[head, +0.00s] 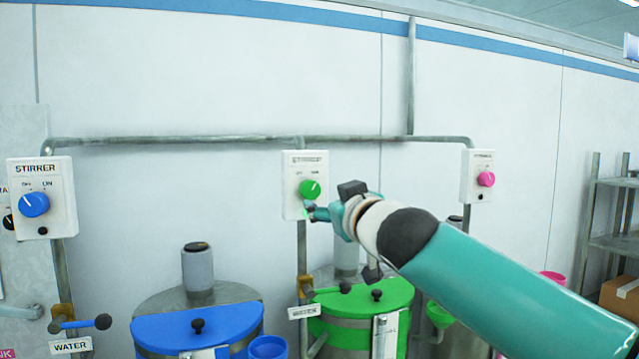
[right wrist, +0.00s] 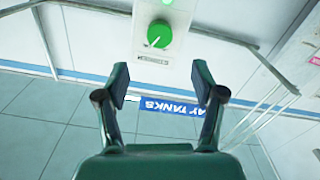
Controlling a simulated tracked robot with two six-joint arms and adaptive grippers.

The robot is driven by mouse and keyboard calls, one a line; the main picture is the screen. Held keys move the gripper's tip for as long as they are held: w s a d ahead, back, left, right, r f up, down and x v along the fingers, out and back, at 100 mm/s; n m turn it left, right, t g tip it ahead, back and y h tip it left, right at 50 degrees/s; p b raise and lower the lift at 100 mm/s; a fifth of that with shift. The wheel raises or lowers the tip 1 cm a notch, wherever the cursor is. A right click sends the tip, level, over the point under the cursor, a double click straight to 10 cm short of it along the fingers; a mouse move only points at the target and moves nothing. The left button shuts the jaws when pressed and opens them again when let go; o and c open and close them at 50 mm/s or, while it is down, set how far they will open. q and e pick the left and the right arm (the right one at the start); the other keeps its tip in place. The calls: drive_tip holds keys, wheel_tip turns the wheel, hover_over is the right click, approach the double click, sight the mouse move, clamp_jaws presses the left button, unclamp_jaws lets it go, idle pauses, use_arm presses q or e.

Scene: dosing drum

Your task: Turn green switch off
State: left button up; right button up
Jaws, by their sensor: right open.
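The green switch (head: 310,189) is a round knob on a white stirrer box (head: 292,205) on the wall, in the middle of the head view. Its white mark points up and right, toward the right one of two small labels. My right gripper (head: 312,212) is just below the knob in the head view. In the right wrist view, the green knob (right wrist: 159,34) is at the top centre, beyond the fingertips. My right gripper (right wrist: 161,84) is open there with nothing between its fingers. My left gripper is not in view.
A blue knob (head: 34,204) is on a box at the left, a pink knob (head: 486,179) on one at the right. Blue (head: 200,325) and green (head: 365,300) tank lids lie below. A pipe (head: 220,139) runs above the boxes. Shelves (head: 608,240) stand far right.

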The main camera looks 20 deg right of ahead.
sight(312, 192)
drive_tip(key=w+p, duration=0.3)
drive_tip(key=w, duration=0.2)
drive_tip(key=w+p, duration=0.3)
drive_tip(key=w, duration=0.2)
drive_tip(key=shift+a+r, duration=0.15)
drive_tip(key=shift+w+f+p, duration=0.2)
drive_tip(key=shift+w+p, duration=0.1)
drive_tip(key=shift+w, duration=0.3)
drive_tip(key=shift+c, duration=0.2)
